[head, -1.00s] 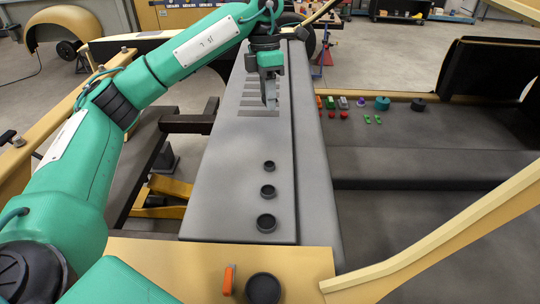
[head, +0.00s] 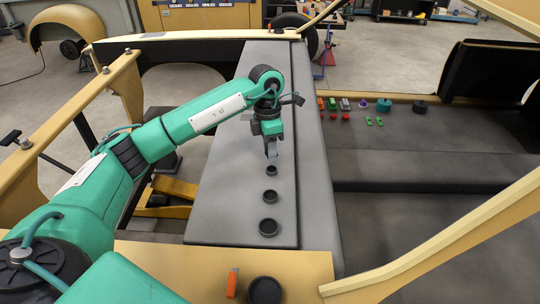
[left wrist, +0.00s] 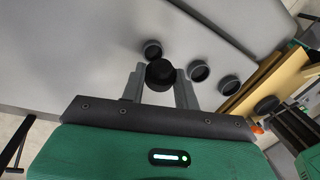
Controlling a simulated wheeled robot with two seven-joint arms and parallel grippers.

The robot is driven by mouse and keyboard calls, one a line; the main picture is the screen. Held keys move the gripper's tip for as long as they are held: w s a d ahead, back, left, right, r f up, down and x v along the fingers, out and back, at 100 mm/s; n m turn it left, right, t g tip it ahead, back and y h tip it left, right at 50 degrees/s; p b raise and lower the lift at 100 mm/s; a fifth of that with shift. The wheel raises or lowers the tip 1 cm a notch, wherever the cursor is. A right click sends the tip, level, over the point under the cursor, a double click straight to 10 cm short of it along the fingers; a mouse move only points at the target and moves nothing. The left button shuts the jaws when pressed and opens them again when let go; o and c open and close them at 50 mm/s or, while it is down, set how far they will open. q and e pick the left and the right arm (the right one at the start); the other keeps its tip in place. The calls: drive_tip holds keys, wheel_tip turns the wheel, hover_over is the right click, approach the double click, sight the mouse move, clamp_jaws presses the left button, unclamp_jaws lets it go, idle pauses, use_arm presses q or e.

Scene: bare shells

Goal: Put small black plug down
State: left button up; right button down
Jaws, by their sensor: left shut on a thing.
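My left gripper (head: 271,154) is above the grey panel (head: 225,195), just behind the smallest of three black ring-like cups. In the left wrist view my left gripper (left wrist: 160,88) is shut on a small black plug (left wrist: 160,74), round and dark between the two grey fingers. In the head view the plug cannot be made out. The cups stand in a row: a small one (head: 271,170), a middle one (head: 270,196) and a larger one (head: 268,227). I cannot tell how high the plug is above the panel. My right gripper is not in view.
On the yellow beam in front are an orange part (head: 232,283) and a large black round cup (head: 264,290). Several small coloured parts, a teal round part (head: 383,105) and a black round part (head: 420,107) lie on the dark surface at right. The panel's left side is clear.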

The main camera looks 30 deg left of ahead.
use_arm(q)
wheel_tip(320, 180, down, 2)
drive_tip(key=shift+f+p, duration=0.2)
drive_tip(key=shift+p, duration=0.15)
drive_tip(key=shift+f, duration=0.25)
drive_tip(key=shift+f+b, duration=0.4)
drive_tip(key=shift+b, duration=0.05)
drive_tip(key=o, duration=0.9)
drive_tip(key=shift+o, duration=0.6)
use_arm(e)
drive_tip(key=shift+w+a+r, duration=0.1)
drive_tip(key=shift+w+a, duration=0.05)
